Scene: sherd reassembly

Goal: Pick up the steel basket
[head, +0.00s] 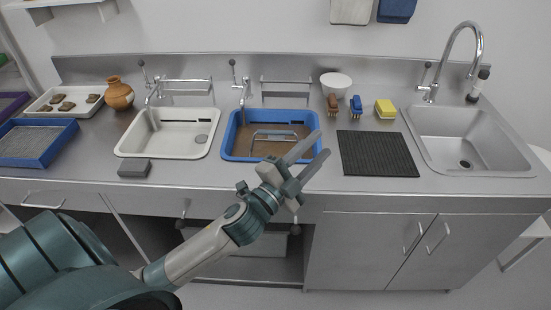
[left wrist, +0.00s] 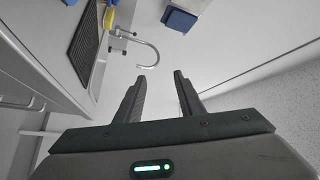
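A grey metal frame (head: 273,136), which looks like the rim or handle of the steel basket, shows in the blue basin (head: 228,139). Brown water or mud fills that basin, and the lower part of the frame is hidden. My left gripper (head: 323,143) is open and empty, with its fingers over the basin's front right corner in the head view. In the left wrist view its two fingers (left wrist: 160,76) stand apart with nothing between them. The basket does not show in the left wrist view. My right gripper is in neither view.
A white basin (head: 122,145) is left of the blue one, with a grey block (head: 134,168) before it. A black ribbed mat (head: 378,154), brushes, a yellow sponge (head: 385,109) and a white bowl (head: 336,82) are to the right. Taps stand behind the basins.

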